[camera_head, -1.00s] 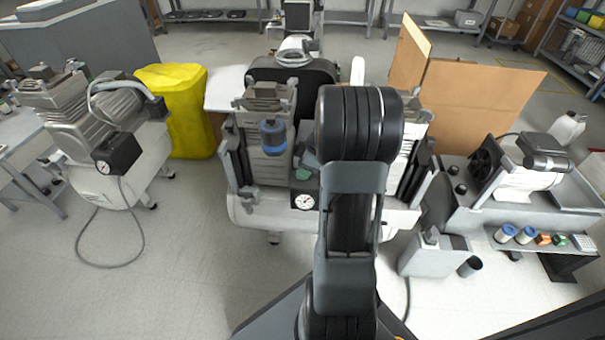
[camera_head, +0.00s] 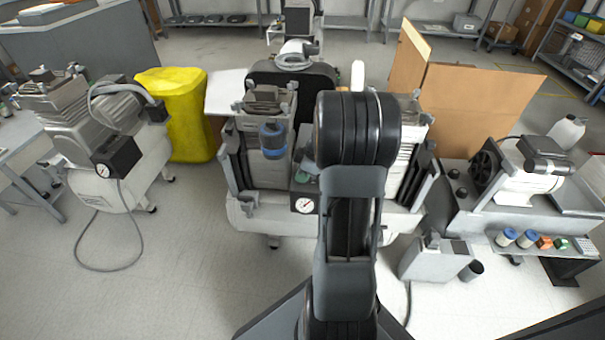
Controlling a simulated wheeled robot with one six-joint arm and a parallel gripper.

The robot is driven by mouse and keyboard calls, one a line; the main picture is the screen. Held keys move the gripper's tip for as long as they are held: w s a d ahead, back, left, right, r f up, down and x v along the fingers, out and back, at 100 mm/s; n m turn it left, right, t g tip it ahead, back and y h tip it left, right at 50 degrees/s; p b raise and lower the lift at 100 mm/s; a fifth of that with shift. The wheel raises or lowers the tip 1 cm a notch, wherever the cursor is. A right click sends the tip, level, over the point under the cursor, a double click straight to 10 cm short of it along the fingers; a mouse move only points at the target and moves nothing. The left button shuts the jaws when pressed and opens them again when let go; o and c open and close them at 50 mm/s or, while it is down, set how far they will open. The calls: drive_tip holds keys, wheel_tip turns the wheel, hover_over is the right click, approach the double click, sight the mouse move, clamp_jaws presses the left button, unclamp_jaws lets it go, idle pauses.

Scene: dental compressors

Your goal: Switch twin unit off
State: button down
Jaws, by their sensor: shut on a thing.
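The twin unit is the middle compressor, with a white tank (camera_head: 265,215) and two grey pump heads. The right one is mostly behind my arm. A dark switch box (camera_head: 301,187) with a round white gauge (camera_head: 305,205) sits at the front middle of the unit, and a small greenish part shows at its top. My arm rises in front and covers the right side of the box. My gripper is hidden behind the arm, so its contact with the switch cannot be seen.
Another compressor (camera_head: 118,190) stands at left with a hose on the floor. A yellow-covered object (camera_head: 180,112) and cardboard panels (camera_head: 475,105) stand behind. At right are a bench unit (camera_head: 520,205), small jars and a grey canister (camera_head: 428,260). Floor at front left is clear.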

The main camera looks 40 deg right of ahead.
drive_tip(key=shift+n, duration=0.3)
drive_tip(key=shift+n+g+b, duration=0.4)
drive_tip(key=shift+n+b, duration=0.05)
drive_tip(key=shift+n, duration=0.45)
drive_tip(key=n+g+y, duration=0.1)
drive_tip(key=n, duration=0.2)
drive_tip(key=shift+w+n, duration=0.1)
drive_tip(key=shift+n, duration=0.2)
drive_tip(key=n+g+p, duration=0.1)
drive_tip(key=n+g, duration=0.1)
drive_tip(key=n, duration=0.2)
drive_tip(key=shift+r+p, duration=0.15)
drive_tip(key=shift+p, duration=0.2)
drive_tip(key=shift+w+n+g+p, duration=0.1)
drive_tip(key=shift+n+g+p, duration=0.5)
drive_tip(key=shift+n, duration=1)
drive_tip(key=c, duration=1.1)
unclamp_jaws()
drive_tip(key=shift+c, duration=0.2)
